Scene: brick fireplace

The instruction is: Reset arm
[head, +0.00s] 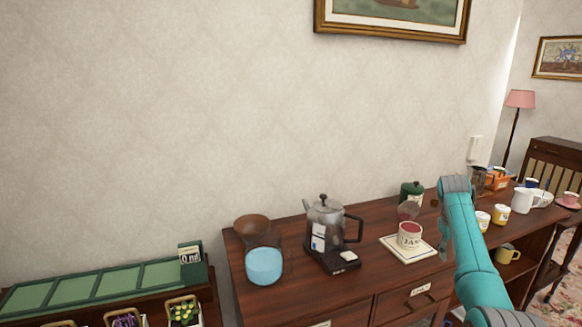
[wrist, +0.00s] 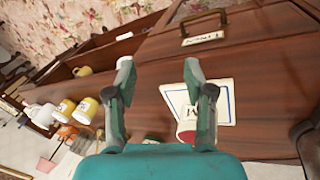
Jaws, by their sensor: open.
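My teal arm (head: 476,255) rises at the right of the head view and bends over the wooden sideboard (head: 285,298). I see nothing held. A red and cream labelled cup (head: 410,236) on a white square mat (head: 393,246) stands left of the arm. In the wrist view the mat (wrist: 228,100) lies behind the right finger, which partly hides the cup.
A coffee maker (head: 326,222), a blue bowl (head: 264,267) and a green canister (head: 412,190) stand on the sideboard. Mugs and a white pitcher (head: 523,201) are right of the arm. A drawer handle (wrist: 204,22) shows in the wrist view. A green divided rack (head: 105,284) is at left.

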